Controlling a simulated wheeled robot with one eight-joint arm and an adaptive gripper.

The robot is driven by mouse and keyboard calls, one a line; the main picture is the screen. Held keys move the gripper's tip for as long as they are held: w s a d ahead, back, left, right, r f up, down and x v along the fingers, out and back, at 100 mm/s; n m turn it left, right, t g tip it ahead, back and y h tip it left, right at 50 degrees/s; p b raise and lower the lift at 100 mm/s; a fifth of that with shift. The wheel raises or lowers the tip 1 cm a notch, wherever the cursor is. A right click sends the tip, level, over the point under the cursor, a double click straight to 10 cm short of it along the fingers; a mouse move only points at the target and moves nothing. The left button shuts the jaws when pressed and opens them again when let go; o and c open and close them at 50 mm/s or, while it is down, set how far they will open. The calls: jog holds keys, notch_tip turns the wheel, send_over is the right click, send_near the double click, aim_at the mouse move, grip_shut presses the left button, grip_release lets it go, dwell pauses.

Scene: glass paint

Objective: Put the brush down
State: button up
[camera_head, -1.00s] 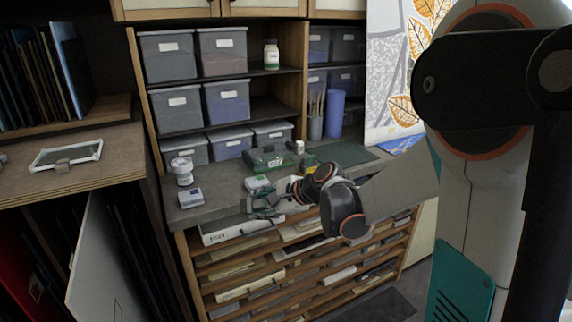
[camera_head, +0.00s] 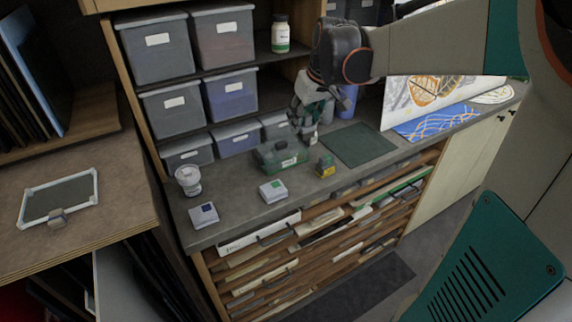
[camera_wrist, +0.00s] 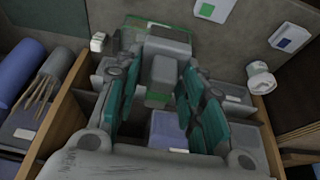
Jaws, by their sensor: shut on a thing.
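My gripper (camera_head: 306,118) is above the back of the grey counter (camera_head: 240,205), beside the shelf bins and behind the green case (camera_head: 268,157). Its teal-padded fingers also show in the wrist view (camera_wrist: 158,112). In the wrist view a holder with several brushes (camera_wrist: 40,92) stands at the left, beside a blue roll (camera_wrist: 20,70). In the head view my gripper and wrist hide most of that holder.
The counter bears a white tub (camera_head: 188,181), a blue-labelled block (camera_head: 204,215), a green-labelled block (camera_head: 272,190), a yellow-green block (camera_head: 326,166) and a dark green mat (camera_head: 358,144). The mat is bare. Grey bins (camera_head: 155,50) fill the shelves. A patterned panel (camera_head: 430,95) leans at the right.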

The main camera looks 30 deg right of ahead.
notch_tip(320, 180, down, 20)
jog(key=b, duration=0.5)
jog(key=shift+r, duration=0.2)
jog(key=o, duration=0.9)
jog(key=shift+o, duration=0.2)
jog(key=shift+f, duration=0.2)
jog(key=s+p+v, duration=0.1)
jog(key=p+v, duration=0.3)
jog(key=v, duration=1)
jog(key=shift+f, duration=0.25)
